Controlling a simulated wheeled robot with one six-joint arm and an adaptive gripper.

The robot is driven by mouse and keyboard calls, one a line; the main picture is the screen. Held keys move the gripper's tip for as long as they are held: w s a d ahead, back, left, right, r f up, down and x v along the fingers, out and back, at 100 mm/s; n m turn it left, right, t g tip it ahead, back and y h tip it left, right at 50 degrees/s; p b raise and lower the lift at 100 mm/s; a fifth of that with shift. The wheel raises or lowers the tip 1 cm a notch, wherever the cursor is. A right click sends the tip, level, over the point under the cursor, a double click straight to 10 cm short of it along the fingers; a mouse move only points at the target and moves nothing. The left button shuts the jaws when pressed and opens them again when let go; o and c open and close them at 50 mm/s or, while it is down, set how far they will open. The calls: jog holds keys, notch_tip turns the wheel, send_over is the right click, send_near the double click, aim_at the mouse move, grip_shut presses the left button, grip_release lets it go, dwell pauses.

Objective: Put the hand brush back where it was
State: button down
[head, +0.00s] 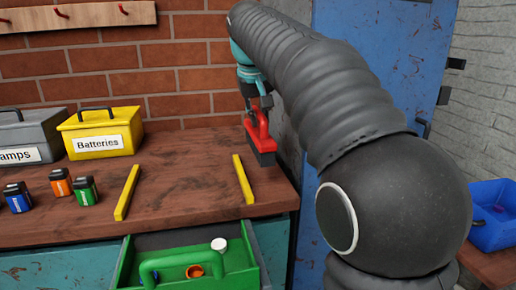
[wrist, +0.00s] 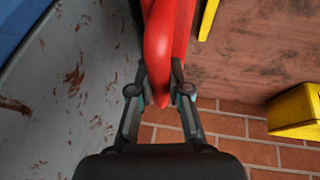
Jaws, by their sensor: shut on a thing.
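The hand brush (head: 262,133) has a red handle and body with a dark underside, and is at the right end of the wooden workbench. My gripper (head: 260,104) is shut on its red handle from above. In the head view I cannot tell whether the dark underside touches the bench top or is just above it. In the wrist view the red brush (wrist: 166,45) runs up between the two fingertips of my gripper (wrist: 160,92), and its lower part is out of sight.
Two yellow strips (head: 127,192) (head: 243,178) lie on the workbench (head: 185,180). An open drawer below holds a green caddy (head: 240,283). A blue crate (head: 494,232) sits far right.

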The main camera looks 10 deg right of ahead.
aim_at(258, 132)
jog(key=shift+f+b, duration=0.5)
jog(key=shift+f, duration=2.5)
jog(key=shift+f, duration=0.15)
jog(key=c, duration=1.1)
grip_release()
jog(key=shift+r, duration=0.25)
jog(key=p+v, duration=0.2)
jog(key=v, duration=1)
